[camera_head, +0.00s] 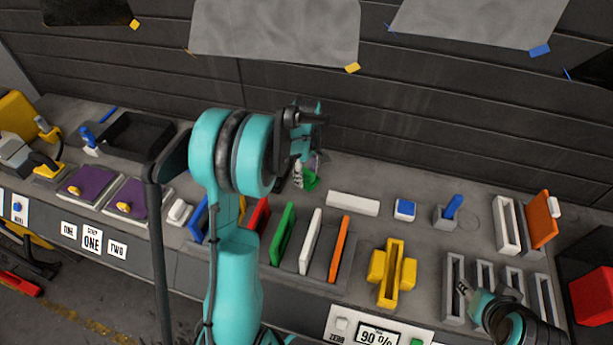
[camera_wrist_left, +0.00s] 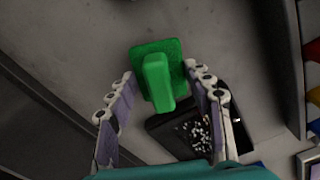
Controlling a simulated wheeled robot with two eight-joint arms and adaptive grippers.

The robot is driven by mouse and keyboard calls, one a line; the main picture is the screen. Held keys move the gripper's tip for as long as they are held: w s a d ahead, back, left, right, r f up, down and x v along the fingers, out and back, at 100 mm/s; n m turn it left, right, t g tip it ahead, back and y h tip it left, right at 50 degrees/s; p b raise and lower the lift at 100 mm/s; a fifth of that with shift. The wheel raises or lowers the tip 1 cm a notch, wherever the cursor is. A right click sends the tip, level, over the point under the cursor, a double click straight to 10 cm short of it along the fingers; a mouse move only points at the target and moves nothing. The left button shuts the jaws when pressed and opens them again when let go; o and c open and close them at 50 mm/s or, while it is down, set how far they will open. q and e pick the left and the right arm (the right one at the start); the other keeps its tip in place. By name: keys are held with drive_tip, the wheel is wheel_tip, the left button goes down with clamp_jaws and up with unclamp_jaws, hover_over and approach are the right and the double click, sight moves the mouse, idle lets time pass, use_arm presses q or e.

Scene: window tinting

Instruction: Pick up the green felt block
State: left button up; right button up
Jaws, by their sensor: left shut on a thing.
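The green felt block (camera_head: 311,181) shows in the head view near the back of the bench, partly hidden by my left gripper (camera_head: 304,171). In the left wrist view the green block (camera_wrist_left: 158,85) has a wide flat pad and a raised narrow grip. My left fingers stand on either side of it and are shut on it. I cannot tell whether the block touches the bench. My right gripper (camera_head: 466,291) is at the lower right, by grey slotted holders; its jaw state is unclear.
A white bar (camera_head: 352,204) and a blue-topped block (camera_head: 404,209) lie to the right. A black tray (camera_head: 139,135) is at the left. A dark wall rises behind.

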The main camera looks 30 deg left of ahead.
sight(308, 173)
use_arm(q)
drive_tip(key=r, duration=0.1)
drive_tip(key=d+r+p, duration=0.1)
drive_tip(key=r, duration=0.1)
drive_tip(key=shift+s+r, duration=0.15)
drive_tip(key=shift+r, duration=0.05)
drive_tip(key=s+d+r+p, duration=0.1)
drive_tip(key=s+d+r, duration=0.1)
drive_tip(key=d, duration=0.3)
drive_tip(key=s+d+r+p, duration=0.1)
drive_tip(key=d+r, duration=0.3)
drive_tip(key=d, duration=0.1)
drive_tip(key=shift+s, duration=0.4)
